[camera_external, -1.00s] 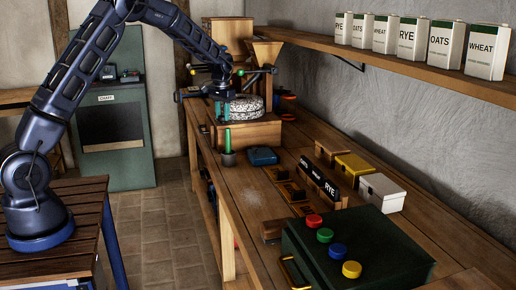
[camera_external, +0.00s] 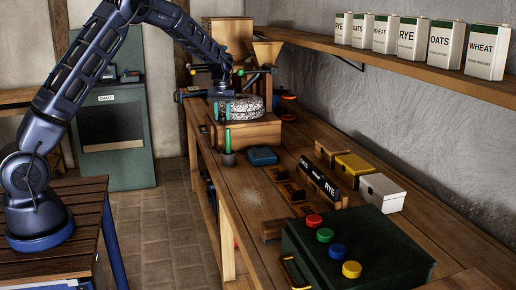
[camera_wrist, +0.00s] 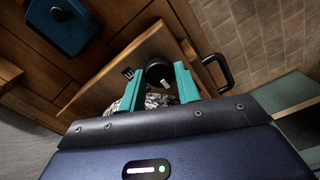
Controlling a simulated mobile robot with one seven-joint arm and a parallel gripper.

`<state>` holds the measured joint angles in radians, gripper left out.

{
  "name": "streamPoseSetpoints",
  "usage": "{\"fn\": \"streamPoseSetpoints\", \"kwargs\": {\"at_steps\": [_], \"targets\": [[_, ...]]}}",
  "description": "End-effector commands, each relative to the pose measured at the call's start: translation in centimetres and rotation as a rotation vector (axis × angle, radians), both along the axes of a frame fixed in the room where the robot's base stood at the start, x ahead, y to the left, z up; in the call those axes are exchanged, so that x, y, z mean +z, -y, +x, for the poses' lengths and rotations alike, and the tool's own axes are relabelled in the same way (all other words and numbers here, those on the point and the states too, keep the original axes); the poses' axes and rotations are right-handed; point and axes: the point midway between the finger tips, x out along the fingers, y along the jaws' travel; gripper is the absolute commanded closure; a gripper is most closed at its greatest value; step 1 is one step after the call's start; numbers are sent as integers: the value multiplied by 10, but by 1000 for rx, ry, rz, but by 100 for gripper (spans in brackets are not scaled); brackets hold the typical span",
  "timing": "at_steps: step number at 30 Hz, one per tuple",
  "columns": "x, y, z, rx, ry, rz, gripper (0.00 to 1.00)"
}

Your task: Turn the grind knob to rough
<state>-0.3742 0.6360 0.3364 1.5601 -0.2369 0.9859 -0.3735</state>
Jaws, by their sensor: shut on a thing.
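The wooden mill (camera_external: 262,133) with its speckled millstone (camera_external: 250,105) stands at the far end of the bench. My gripper (camera_external: 222,110) points down at the left side of the mill, beside the stone. In the wrist view its two teal fingers (camera_wrist: 158,84) stand on either side of a round black grind knob (camera_wrist: 158,71) on the mill's wooden face, and are shut on it. A small black-and-white label (camera_wrist: 128,72) lies beside the knob. The knob's pointer and any rough mark cannot be made out.
A black handle (camera_wrist: 224,70) sticks out near the fingers. A green case with coloured buttons (camera_external: 400,255) fills the near bench.

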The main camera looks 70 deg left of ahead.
Motion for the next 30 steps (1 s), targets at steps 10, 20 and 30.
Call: {"fn": "streamPoseSetpoints", "kwargs": {"at_steps": [10, 20, 30], "targets": [[0, 0, 0, 3, 0, -1, 90], [0, 0, 0, 2, 0, -1, 46], [24, 0, 1, 3, 3, 1, 46]]}}
